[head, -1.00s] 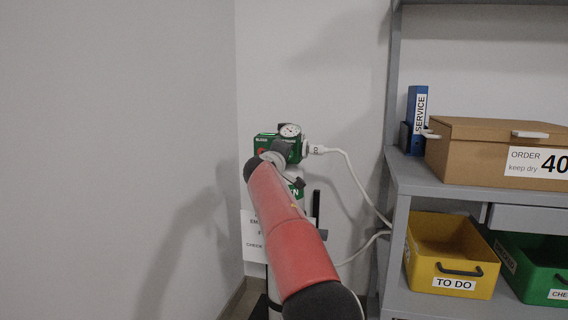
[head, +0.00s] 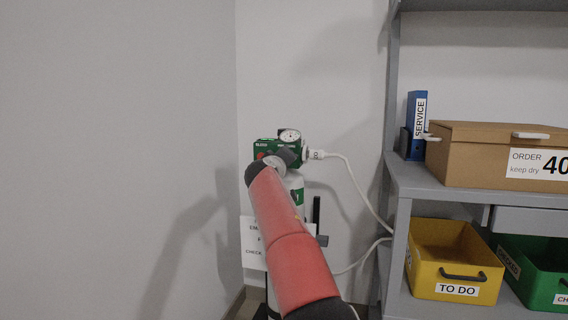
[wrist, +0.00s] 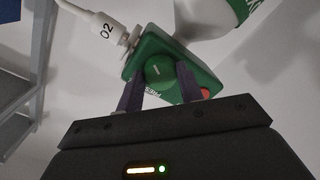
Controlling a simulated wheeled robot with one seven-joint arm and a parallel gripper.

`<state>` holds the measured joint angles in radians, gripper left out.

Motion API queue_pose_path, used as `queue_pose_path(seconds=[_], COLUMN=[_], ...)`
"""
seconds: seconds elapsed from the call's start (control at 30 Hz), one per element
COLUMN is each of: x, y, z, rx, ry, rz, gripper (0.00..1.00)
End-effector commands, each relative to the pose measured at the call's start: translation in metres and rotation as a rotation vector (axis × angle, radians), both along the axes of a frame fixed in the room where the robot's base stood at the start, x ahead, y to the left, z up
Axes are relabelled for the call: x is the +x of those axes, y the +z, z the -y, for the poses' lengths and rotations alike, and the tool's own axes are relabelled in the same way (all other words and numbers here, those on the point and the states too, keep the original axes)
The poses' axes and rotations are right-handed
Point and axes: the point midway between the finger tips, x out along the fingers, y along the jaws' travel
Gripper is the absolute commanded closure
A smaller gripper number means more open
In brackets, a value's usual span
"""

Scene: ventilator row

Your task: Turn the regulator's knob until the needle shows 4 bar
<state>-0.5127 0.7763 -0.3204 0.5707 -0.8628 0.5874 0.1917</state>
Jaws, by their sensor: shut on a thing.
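The green regulator (head: 266,149) sits on top of a white cylinder (head: 297,197) by the wall. Its round gauge (head: 290,136) is at the top; the needle is too small to read. In the wrist view, the regulator (wrist: 148,46) shows with its round green knob (wrist: 157,70), which has a pale mark. My gripper (wrist: 157,85) has one finger on each side of the knob and is shut on it. In the head view my arm hides the knob.
A white hose with an O2 label (head: 316,154) runs from the regulator toward the grey shelf (head: 400,180) on the right. The shelf holds a cardboard box (head: 480,160), a blue binder (head: 417,115), a yellow bin (head: 455,290) and a green bin (head: 535,293). A paper notice (head: 252,252) hangs beside the cylinder.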

Motion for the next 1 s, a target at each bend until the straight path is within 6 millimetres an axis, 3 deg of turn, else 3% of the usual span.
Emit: queue_pose_path(seconds=[0.17,0.2,0.33,0.73,1.0], x=[0.001,0.001,0.001,-0.005,-0.035], y=[-0.003,-0.003,-0.002,-0.001,0.001], z=[0.001,0.001,0.0,-0.001,-0.009], rx=[-0.001,-0.001,-0.001,-0.004,-0.004], ry=[-0.003,-0.003,-0.002,-0.001,0.002], rz=[-0.006,-0.006,-0.005,-0.001,-0.003], gripper=[0.86,0.59,0.43,0.42,0.42])
